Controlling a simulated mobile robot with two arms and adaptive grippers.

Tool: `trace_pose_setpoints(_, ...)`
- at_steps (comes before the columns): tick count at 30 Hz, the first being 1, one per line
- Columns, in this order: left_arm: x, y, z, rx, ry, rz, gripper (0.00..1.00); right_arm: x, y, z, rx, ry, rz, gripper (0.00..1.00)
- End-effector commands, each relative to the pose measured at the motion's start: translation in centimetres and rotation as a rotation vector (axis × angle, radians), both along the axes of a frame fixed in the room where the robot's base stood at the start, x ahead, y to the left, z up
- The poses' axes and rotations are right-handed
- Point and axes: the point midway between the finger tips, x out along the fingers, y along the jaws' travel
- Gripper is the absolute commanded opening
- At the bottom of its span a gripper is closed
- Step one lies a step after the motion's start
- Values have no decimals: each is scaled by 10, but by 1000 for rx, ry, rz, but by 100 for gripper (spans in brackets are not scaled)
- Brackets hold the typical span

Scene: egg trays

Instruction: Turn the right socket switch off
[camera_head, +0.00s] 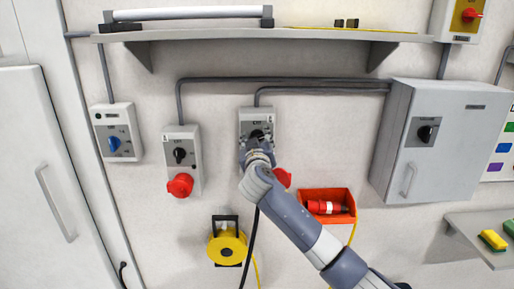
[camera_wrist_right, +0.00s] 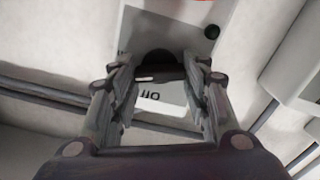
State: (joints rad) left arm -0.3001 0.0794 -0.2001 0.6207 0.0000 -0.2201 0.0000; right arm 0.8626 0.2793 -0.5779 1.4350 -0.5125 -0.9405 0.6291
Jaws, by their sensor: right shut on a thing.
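The right socket (camera_head: 247,115) is a grey wall box with a red plug or outlet (camera_head: 282,178) at its lower side, partly hidden by my arm. Its black rotary switch (camera_head: 257,133) is mostly covered by my right gripper (camera_head: 257,150). In the right wrist view the dark knob (camera_wrist_right: 157,60) sits between the fingertips of the right gripper (camera_wrist_right: 157,78), which is shut on it. An "Off" label (camera_wrist_right: 150,96) reads upside down there, between the fingers. The knob's exact angle is hard to tell. My left gripper is out of view.
The left socket (camera_head: 195,150) with a red plug (camera_head: 180,185) is beside it. A blue-knob switch box (camera_head: 116,117) is further left. A grey cabinet (camera_head: 400,160) stands out at right, a shelf (camera_head: 290,34) above. A cable reel (camera_head: 227,247) and orange bin (camera_head: 345,195) are below.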

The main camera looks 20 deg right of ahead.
Motion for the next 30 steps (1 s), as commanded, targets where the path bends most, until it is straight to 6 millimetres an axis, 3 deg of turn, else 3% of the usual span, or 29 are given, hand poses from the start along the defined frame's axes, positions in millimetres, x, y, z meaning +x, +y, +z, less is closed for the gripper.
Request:
trace_pose_setpoints(11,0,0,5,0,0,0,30,0,1,0,-345,103,0,19)
trace_pose_setpoints(30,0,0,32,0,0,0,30,1,3,-1,-915,265,1,19)
